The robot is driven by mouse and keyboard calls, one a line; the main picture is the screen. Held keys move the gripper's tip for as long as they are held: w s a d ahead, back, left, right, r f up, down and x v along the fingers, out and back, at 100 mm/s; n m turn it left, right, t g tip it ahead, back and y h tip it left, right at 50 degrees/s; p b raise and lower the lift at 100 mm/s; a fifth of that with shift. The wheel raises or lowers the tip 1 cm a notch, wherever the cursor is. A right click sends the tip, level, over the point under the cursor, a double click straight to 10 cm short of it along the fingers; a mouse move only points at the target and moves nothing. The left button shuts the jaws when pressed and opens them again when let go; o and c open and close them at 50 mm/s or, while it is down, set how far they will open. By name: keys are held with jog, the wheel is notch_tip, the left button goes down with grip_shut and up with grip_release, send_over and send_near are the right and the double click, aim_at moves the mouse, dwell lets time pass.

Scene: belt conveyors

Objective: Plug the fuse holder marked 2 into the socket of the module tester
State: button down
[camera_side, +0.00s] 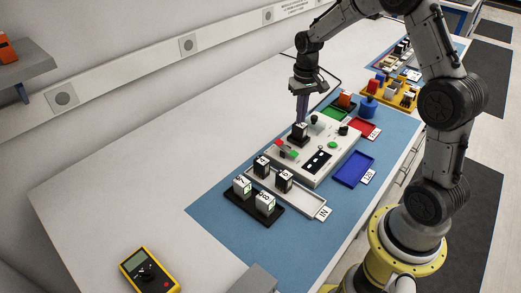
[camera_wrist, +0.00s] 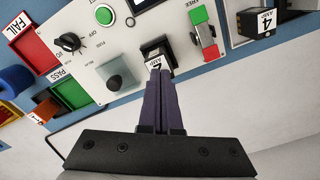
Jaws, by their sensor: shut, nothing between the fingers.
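A dark fuse holder (camera_side: 298,140) sits upright at the socket of the module tester (camera_side: 327,140), on its far left part. In the wrist view the holder (camera_wrist: 154,47) has a white label with a digit that looks like a 2, small and partly covered by my fingers. My gripper (camera_side: 301,122) is directly above the holder. Its fingers are closed together with nothing between them, and the tips (camera_wrist: 160,72) are at the label edge. I cannot tell whether they touch the holder, or how deep it sits.
A white IN tray (camera_side: 304,205) holds dark holders, beside a black stand (camera_side: 237,201) with white ones. The tester has a red-green part (camera_wrist: 204,32), knobs and a green button. Green (camera_wrist: 70,93), red (camera_wrist: 27,43) and blue (camera_side: 353,169) trays lie nearby. A multimeter (camera_side: 149,271) lies in front.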

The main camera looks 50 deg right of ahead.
jog(key=shift+f, duration=0.5)
dwell(0.4)
jog(key=shift+r, duration=3.55)
jog(key=shift+a, duration=0.1)
jog(key=s+a+r+n+t, duration=0.1)
jog(key=s+a+r+t, duration=0.1)
jog(key=s+a+r, duration=0.4)
jog(key=s+a+r+n+t, duration=0.2)
jog(key=a+r, duration=0.2)
jog(key=r, duration=0.4)
jog(key=s+a+f+n, duration=0.1)
jog(key=s+a+f, duration=0.1)
jog(key=s, duration=0.5)
jog(key=s+a+f+n+t, duration=0.1)
jog(key=s+a+f+n, duration=0.1)
jog(key=s, duration=0.6)
jog(key=shift+s+a+f+t, duration=0.25)
jog(key=shift+a+t, duration=0.05)
